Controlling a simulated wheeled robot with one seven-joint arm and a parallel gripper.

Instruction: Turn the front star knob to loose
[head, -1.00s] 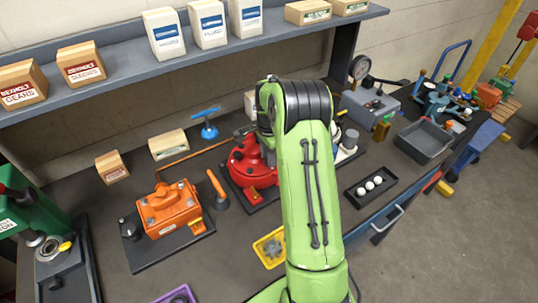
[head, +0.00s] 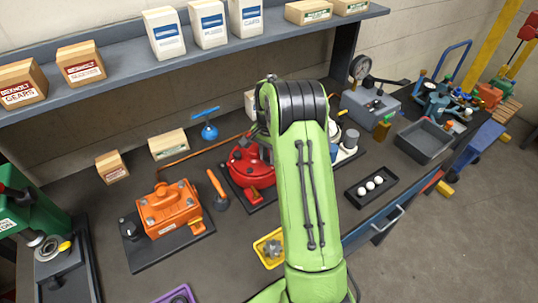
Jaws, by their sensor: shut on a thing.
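A red round motor housing (head: 247,168) sits on a dark base plate in the middle of the bench, partly behind my green arm. An orange motor (head: 168,208) with bolts on top stands on a dark plate to its left. I cannot make out the front star knob; it may be hidden behind my arm. My gripper is hidden behind my arm's links, which reach over the bench at the red motor's right side.
A yellow tray (head: 262,238) with a grey part lies left of my arm. A black tray (head: 369,199) with white balls lies to the right. A blue T-handle tool (head: 208,130) and an orange-handled tool (head: 216,184) stand on the bench. A grey bin (head: 424,150) is farther right.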

